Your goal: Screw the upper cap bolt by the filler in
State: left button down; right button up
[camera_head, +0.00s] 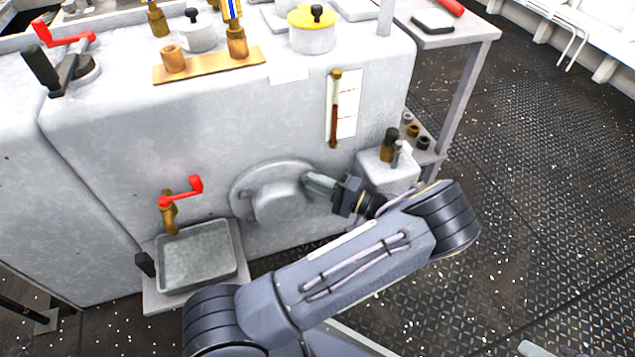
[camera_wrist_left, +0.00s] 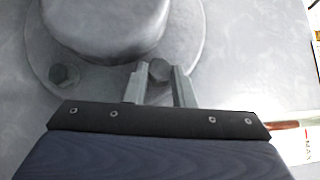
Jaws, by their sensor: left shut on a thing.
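A round grey cap on a flange (camera_head: 282,195) sits low on the tank's front. My left gripper (camera_head: 318,184) reaches it from the right. In the left wrist view, the left gripper (camera_wrist_left: 160,82) is shut on a grey bolt head, the upper cap bolt (camera_wrist_left: 159,70), at the flange's edge. The fingers lie on either side of the head. A second bolt (camera_wrist_left: 65,76) sits in the flange, left in that view, apart from the gripper. How deep the held bolt sits is hidden. A pale grey tip, seemingly my right gripper (camera_head: 535,349), shows at the bottom edge; its jaws cannot be made out.
A grey block with a dark-topped brass fitting (camera_head: 388,148) stands close right of my gripper. A sight gauge (camera_head: 334,110) is above it. A red-handled tap (camera_head: 180,198) and a drip tray (camera_head: 196,258) are at left. Open deck lies right.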

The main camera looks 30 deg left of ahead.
pick_arm(q)
jog(key=shift+s, duration=0.1)
dwell(0.3)
jog(key=c, duration=1.2)
grip_release()
notch_tip(320, 180, up, 3)
jog(key=shift+p, duration=0.8)
jog(key=o, duration=0.7)
jog(key=r, duration=0.1)
jog(key=s+r+p, duration=0.1)
jog(key=d+r+p, duration=0.1)
jog(key=shift+s+r, duration=0.25)
jog(key=shift+s, duration=0.1)
jog(key=s+r, duration=0.1)
jog(key=d+r+p, duration=0.1)
jog(key=s+r+p, duration=0.1)
jog(key=shift+s+d+r, duration=0.25)
jog(key=shift+s+d, duration=0.05)
jog(key=shift+d, duration=0.1)
jog(key=c, duration=0.7)
jog(key=s+d+r+p, duration=0.3)
jog(key=s+d, duration=0.1)
jog(key=s, duration=0.3)
jog(key=shift+s+d, duration=0.3)
